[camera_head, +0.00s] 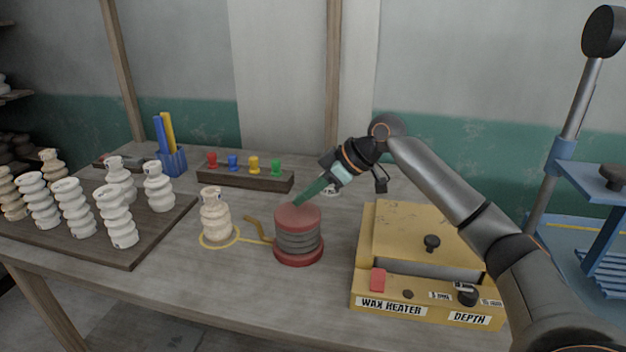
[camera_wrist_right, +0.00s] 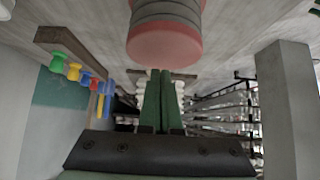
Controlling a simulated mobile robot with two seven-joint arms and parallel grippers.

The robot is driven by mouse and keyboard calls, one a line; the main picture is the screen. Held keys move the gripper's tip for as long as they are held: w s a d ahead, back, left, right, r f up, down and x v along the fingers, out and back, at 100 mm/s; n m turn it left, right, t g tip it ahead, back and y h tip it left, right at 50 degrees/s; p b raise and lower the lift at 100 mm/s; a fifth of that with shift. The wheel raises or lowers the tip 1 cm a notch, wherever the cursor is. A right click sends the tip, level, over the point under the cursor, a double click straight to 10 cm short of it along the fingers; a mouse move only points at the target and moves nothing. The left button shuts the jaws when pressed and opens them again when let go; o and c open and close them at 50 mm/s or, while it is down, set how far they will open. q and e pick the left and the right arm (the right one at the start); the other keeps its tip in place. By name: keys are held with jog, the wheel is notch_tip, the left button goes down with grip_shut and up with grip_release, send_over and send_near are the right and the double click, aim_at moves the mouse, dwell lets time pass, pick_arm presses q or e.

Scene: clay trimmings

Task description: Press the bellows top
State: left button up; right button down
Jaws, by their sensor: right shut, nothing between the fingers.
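The bellows (camera_head: 298,240) stands upright on the table, with a red top (camera_head: 297,214), grey ribbed sides and a red base. A tan hose runs from it towards a beige ribbed bottle (camera_head: 215,215) on its left. My right gripper (camera_head: 296,203) reaches down from the upper right, its green fingers shut and empty, tips at the bellows top. I cannot tell whether they touch it. In the right wrist view the bellows' red top (camera_wrist_right: 165,45) is just beyond the closed green fingertips (camera_wrist_right: 165,72). My left gripper is not in view.
A yellow wax heater (camera_head: 430,255) stands right of the bellows. A dark board (camera_head: 130,252) with several white ribbed pieces is at left. A wooden rack (camera_head: 245,178) with coloured pegs and a blue holder (camera_head: 172,162) stand behind. A blue press stand (camera_head: 590,240) is far right.

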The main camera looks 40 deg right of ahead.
aim_at(313, 214)
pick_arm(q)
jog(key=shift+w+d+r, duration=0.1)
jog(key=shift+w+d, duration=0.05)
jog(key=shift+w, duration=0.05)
pick_arm(e)
jog(key=shift+f, duration=0.65)
notch_tip(313, 214, down, 4)
jog(key=shift+s+f+b, duration=0.1)
jog(key=shift+f+b, duration=0.1)
jog(key=shift+b, duration=0.55)
jog(key=shift+f, duration=0.25)
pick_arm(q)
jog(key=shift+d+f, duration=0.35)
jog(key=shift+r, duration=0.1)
